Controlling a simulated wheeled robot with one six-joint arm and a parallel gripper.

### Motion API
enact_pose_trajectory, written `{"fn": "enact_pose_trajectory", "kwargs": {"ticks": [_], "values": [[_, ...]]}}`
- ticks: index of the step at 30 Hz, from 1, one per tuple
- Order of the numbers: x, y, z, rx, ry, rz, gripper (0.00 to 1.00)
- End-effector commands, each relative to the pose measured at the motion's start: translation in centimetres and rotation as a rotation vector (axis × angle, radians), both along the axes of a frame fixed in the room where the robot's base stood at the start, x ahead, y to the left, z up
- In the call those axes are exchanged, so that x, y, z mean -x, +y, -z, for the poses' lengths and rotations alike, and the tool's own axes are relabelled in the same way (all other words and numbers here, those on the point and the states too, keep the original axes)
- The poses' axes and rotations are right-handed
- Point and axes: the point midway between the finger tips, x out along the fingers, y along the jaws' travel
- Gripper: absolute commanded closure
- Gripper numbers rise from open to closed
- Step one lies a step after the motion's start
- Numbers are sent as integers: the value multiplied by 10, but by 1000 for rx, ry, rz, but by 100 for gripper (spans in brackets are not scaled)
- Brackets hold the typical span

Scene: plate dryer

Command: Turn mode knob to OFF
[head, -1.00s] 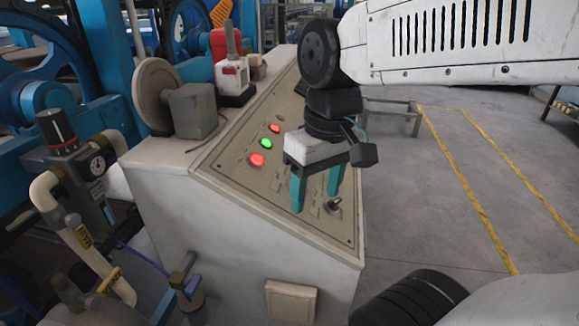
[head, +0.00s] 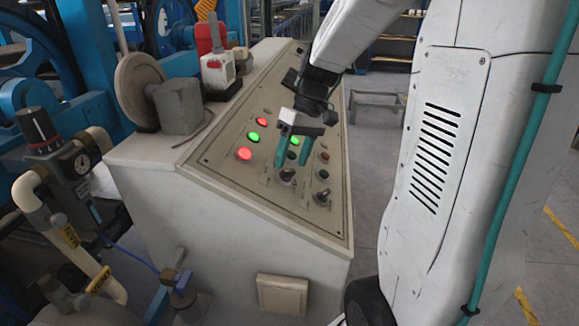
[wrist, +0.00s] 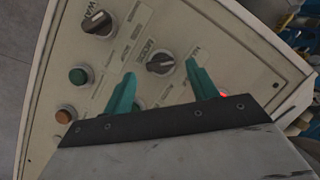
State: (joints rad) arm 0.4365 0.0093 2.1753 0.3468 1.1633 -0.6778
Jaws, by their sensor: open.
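The mode knob (head: 287,175) is a dark rotary knob on the sloped control panel. In the wrist view the mode knob (wrist: 160,63) sits beside lettering that seems to read MODE, with its grip bar lying roughly across the picture. Its exact setting cannot be read. My gripper (head: 291,164) is open, with its two teal fingers pointing down at the panel just behind the knob. In the wrist view the fingertips (wrist: 160,70) lie either side of the knob, with nothing held. Whether they touch the panel cannot be told.
A second dark knob (head: 322,197) is to the right. Red and green lamps (head: 254,136) are left of my gripper. A green button (wrist: 78,75) and an orange button (wrist: 66,114) show in the wrist view. A grey block (head: 180,105) stands on the panel's left ledge.

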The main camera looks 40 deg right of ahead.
Motion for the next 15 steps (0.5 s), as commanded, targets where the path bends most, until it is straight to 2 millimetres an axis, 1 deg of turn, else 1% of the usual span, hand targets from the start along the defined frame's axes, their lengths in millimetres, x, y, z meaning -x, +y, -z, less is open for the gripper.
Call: {"fn": "enact_pose_trajectory", "kwargs": {"ticks": [1,3,6,9,15], "values": [[1,4,8,-1,2,-1,42],[0,7,16,-1,1,0,42],[1,10,24,-1,1,1,42],[1,11,28,0,0,1,42],[1,11,28,1,-1,0,42]]}}
